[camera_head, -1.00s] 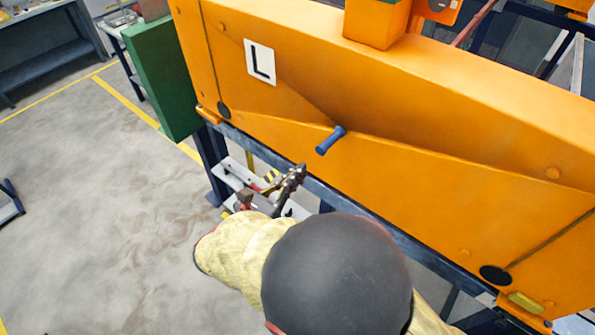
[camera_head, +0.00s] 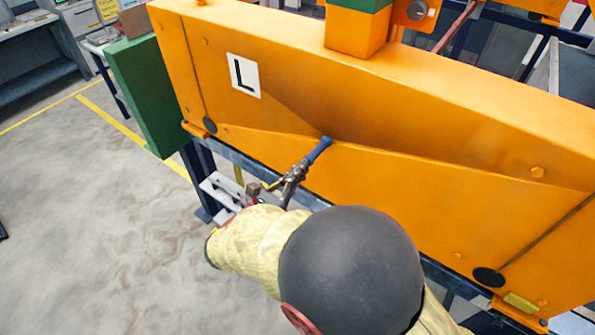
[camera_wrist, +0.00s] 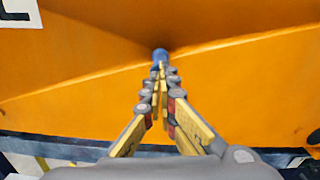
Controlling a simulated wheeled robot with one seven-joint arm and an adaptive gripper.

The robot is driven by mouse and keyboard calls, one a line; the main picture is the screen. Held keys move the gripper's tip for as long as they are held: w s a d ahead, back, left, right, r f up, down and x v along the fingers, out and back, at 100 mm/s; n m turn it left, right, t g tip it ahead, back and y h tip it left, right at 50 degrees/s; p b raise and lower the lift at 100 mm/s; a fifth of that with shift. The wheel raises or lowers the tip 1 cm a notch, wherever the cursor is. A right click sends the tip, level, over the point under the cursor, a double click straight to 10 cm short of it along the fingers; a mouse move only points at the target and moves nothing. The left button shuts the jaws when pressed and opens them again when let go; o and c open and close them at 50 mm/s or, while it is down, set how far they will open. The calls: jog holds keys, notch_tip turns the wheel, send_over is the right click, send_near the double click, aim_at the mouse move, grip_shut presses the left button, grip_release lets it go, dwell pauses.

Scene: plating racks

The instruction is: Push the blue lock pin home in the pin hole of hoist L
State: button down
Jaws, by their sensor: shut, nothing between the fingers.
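The orange hoist L (camera_head: 420,195) fills the middle and right of the head view, with a white plate marked L at its upper left. The blue lock pin (camera_head: 319,152) sticks out of its front face. It also shows in the wrist view (camera_wrist: 160,55), just beyond my fingertips. My gripper (camera_head: 303,168) is shut and empty, its tips at the outer end of the pin and in line with it. I cannot tell if they touch. The pin hole is hidden behind the pin.
A green block (camera_head: 150,95) stands at the hoist's left end. A dark blue rail (camera_head: 235,157) runs under the hoist's lower edge. A white bracket (camera_head: 221,190) lies below, left of my gripper. The floor (camera_head: 80,220) at the left is clear.

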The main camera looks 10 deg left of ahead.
jog(key=shift+w+d, duration=0.15)
jog(key=shift+w, duration=0.2)
dwell(0.4)
jog(key=v, duration=1.4)
jog(key=shift+s+p, duration=0.35)
jog(key=shift+f, duration=0.1)
